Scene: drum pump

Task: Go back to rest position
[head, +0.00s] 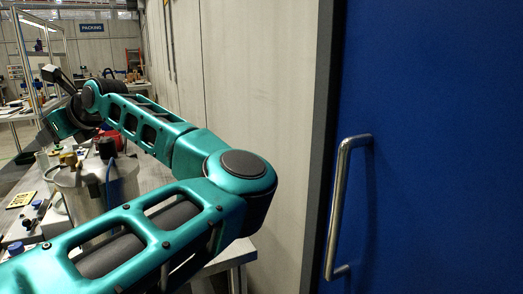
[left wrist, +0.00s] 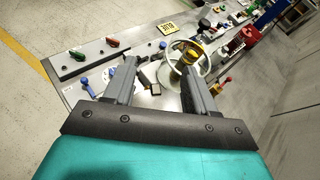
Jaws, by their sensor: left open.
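My left arm fills much of the head view, bent at the elbow, its forearm reaching back to the left. My left gripper (head: 56,76) is at the far upper left of that view, small and partly hidden by the wrist. In the left wrist view the left gripper (left wrist: 160,72) is open, its two dark fingers apart with nothing held between them. Below the fingers is a steel bench (left wrist: 150,97). My right gripper is not in view.
A steel drum (head: 82,190) stands partly behind my arm in the head view. A blue door (head: 430,90) with a metal handle (head: 340,205) is at right, beside a grey wall (head: 265,80). Red and green knobs (left wrist: 112,42) sit on a panel at the bench's left end.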

